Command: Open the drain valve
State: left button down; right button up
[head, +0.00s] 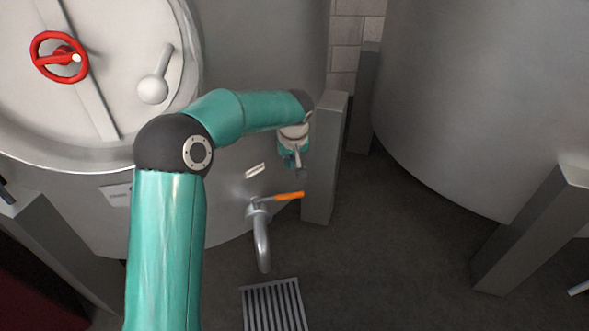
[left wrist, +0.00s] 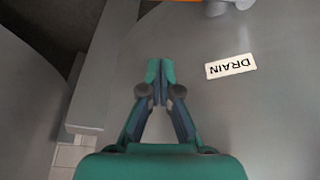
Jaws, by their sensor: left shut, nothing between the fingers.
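The drain valve (head: 258,210) sits low on the front of the steel tank, with a curved spout (head: 263,245) pointing down. Its orange lever (head: 289,196) points right, about level across the spout. A white label (head: 255,170) is just above the valve; in the left wrist view the label (left wrist: 231,66) reads DRAIN, upside down. My left gripper (head: 298,172) is above and behind the lever's tip in the head view, apart from it. In the left wrist view its fingers (left wrist: 160,66) are shut and empty, and a strip of the orange lever (left wrist: 182,1) shows at the top edge.
A grey tank leg (head: 325,165) stands close right of the valve. A floor grate (head: 274,306) lies below the spout. The tank door above has a red handwheel (head: 58,57) and a grey handle (head: 154,80).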

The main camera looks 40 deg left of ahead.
aim_at(279, 198)
pick_arm(q)
jog(key=b+x, duration=0.2)
jog(key=x, duration=0.7)
jog(key=s+d+b, duration=0.1)
jog(key=s+d, duration=0.2)
jog(key=shift+b, duration=0.4)
